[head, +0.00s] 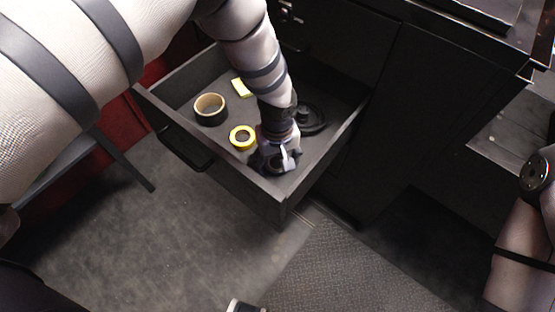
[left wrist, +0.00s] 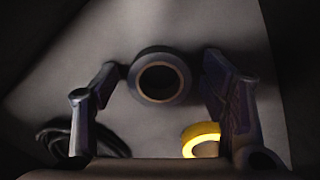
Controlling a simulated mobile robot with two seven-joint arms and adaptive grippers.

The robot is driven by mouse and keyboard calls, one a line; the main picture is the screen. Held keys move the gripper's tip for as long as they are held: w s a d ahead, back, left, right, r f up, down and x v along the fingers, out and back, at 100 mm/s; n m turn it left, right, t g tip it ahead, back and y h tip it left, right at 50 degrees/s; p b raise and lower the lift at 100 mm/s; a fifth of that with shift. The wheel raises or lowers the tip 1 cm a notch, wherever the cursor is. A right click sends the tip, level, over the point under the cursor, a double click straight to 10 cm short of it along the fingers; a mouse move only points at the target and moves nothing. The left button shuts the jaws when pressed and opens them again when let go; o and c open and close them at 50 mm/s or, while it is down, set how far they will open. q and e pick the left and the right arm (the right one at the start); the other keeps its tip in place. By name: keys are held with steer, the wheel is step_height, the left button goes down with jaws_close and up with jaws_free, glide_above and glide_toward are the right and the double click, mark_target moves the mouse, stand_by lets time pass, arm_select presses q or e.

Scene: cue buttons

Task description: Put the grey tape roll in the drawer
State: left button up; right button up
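The grey tape roll (left wrist: 160,54) shows in the left wrist view, between the two fingertips of my left gripper (left wrist: 162,68). It appears to rest on the drawer floor, with a small gap to the fingers. In the head view my left gripper (head: 279,160) is low inside the open drawer (head: 230,178), near its front right corner, and hides most or all of the roll. The left gripper's fingers are spread. My right gripper is not in view; only part of my right arm shows at the right edge.
The dark cabinet (head: 400,110) stands to the right.

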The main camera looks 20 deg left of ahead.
mark_target(277, 168)
arm_select(q)
steer(key=shift+r, duration=0.15)
step_height(277, 168, up, 12)
steer(key=p, duration=0.2)
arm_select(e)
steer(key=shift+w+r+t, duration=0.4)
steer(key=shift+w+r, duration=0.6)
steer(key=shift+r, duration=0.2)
